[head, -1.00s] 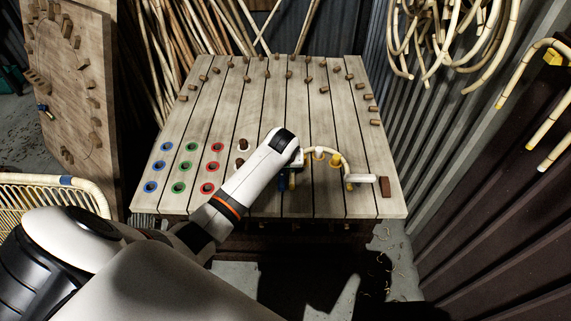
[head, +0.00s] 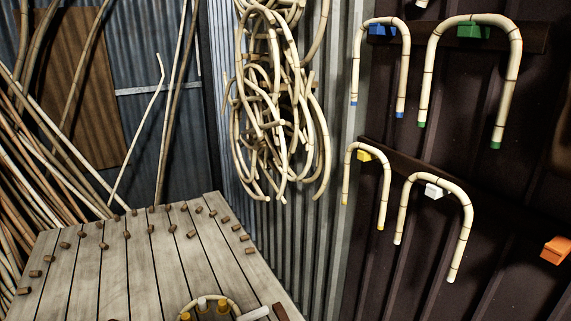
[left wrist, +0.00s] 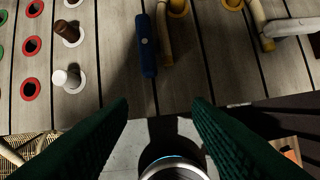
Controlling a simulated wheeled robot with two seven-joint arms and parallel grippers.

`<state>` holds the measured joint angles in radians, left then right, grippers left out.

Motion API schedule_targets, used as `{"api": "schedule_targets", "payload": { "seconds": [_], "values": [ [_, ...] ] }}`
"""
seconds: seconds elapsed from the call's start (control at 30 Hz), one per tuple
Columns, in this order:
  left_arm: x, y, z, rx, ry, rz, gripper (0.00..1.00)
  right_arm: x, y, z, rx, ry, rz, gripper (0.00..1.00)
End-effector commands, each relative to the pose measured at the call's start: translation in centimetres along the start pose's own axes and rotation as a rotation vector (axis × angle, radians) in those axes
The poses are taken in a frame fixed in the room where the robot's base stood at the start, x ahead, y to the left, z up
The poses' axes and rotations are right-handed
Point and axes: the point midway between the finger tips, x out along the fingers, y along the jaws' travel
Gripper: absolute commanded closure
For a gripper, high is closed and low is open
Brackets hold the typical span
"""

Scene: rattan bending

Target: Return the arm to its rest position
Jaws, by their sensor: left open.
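My left gripper (left wrist: 160,103) shows in the left wrist view as two dark green ribbed fingers, spread apart with nothing between them. It is over the near edge of the slatted wooden table (left wrist: 110,85), apart from the pieces there. A bent rattan piece (left wrist: 164,35) lies on the table beyond the fingers, beside a dark blue rod-shaped object (left wrist: 147,45). In the head view, the bent rattan (head: 232,304) curves around yellow and white pegs at the bottom edge. My left arm is outside the head view. My right gripper is in neither view.
Red-ringed holes (left wrist: 30,89) and pegs, one white (left wrist: 66,78), lie left on the table. Hooked rattan canes hang on coloured holders, one blue (head: 381,30), along the right wall. Coiled rattan (head: 275,100) hangs at the back. The table's far slats (head: 140,255) are clear between small blocks.

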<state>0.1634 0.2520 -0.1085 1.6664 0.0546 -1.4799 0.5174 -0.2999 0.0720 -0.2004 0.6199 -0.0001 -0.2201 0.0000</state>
Motion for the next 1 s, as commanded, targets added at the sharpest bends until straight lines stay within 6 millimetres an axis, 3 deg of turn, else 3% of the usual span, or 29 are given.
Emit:
{"api": "schedule_targets", "payload": {
  "seconds": [0.03, 0.1, 0.2, 0.3, 0.5, 0.83, 0.87, 1.0],
  "values": [
    [-0.6, -0.3, -3.7, 0.066, 0.016, -0.02, 0.55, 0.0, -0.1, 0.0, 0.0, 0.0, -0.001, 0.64],
    [-2.1, -0.6, -7.9, 0.164, 0.024, -0.05, 0.55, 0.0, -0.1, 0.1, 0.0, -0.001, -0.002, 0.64],
    [-4.5, -0.5, -12.4, 0.269, 0.032, -0.085, 0.55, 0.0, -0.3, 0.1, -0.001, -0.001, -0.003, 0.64],
    [-6.6, -0.3, -15.5, 0.34, 0.037, -0.112, 0.55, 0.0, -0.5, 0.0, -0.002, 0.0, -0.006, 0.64],
    [-10.3, 0.3, -19.8, 0.439, 0.043, -0.15, 0.55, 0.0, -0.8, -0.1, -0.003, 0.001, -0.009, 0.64],
    [-15.2, 1.5, -23.7, 0.536, 0.044, -0.192, 0.55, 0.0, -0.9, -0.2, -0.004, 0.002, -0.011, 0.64],
    [-15.4, 1.6, -24.0, 0.543, 0.045, -0.194, 0.55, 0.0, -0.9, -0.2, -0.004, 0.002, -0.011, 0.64],
    [-12.1, 1.0, -24.4, 0.543, 0.055, -0.191, 0.55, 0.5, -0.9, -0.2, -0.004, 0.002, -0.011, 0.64]
  ]
}}
